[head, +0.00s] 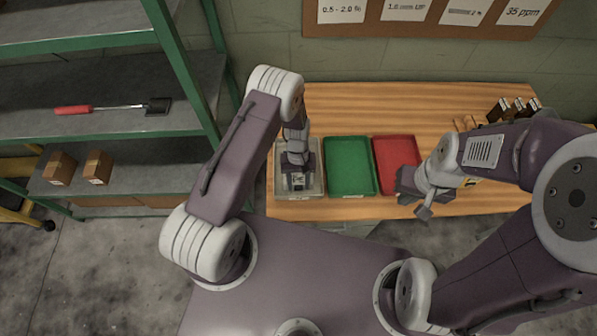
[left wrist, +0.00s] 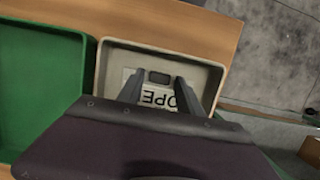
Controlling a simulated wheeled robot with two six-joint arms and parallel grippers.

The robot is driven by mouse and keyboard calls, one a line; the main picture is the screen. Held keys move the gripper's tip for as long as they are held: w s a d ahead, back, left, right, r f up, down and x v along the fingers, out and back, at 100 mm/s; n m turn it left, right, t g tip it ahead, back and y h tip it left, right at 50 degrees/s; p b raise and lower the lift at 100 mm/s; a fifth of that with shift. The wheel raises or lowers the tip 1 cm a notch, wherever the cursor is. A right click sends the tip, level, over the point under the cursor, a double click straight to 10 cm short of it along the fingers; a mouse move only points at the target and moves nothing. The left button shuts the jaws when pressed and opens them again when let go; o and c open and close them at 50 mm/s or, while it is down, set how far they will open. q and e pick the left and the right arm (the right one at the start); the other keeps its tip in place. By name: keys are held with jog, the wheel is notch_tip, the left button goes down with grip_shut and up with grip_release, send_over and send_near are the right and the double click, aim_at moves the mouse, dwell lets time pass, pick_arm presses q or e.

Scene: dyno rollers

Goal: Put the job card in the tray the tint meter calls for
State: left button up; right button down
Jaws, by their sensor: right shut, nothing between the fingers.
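A white job card (left wrist: 150,99) with large dark letters, partly hidden, lies in the beige tray (left wrist: 104,67). A dark block (left wrist: 160,77) shows on the card. The beige tray is at the left of the table in the head view (head: 319,177), with a green tray (head: 350,165) and a red tray (head: 397,160) to its right. My left gripper (left wrist: 158,84) is over the card, fingers apart on either side of the block, with gaps showing. My right gripper (head: 424,213) is shut and empty by the red tray's front right corner. I cannot make out a tint meter reading.
The wooden table (head: 365,105) is clear behind the trays. Dark boxes (head: 515,108) stand at its back right, partly behind my right arm. A green-framed shelf (head: 110,120) with a red-handled tool (head: 73,109) and small cartons (head: 97,167) stands left. A notice board (head: 420,30) hangs behind.

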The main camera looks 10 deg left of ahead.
pick_arm(q)
grip_shut()
jog(key=shift+s+d+r+p+v, duration=0.1)
jog(key=shift+s+p+v, duration=0.2)
jog(key=shift+p+v, duration=0.85)
jog(key=shift+s+d+r+p+v, duration=0.1)
jog(key=shift+s+p+v, duration=0.2)
jog(key=shift+p+v, duration=0.9)
jog(key=shift+s+d+p+v, duration=0.1)
jog(key=shift+s+p+v, duration=0.15)
jog(key=shift+p+v, duration=0.9)
jog(key=shift+w+r+b, duration=0.1)
jog(key=shift+r+b, duration=0.3)
jog(key=shift+b, duration=0.05)
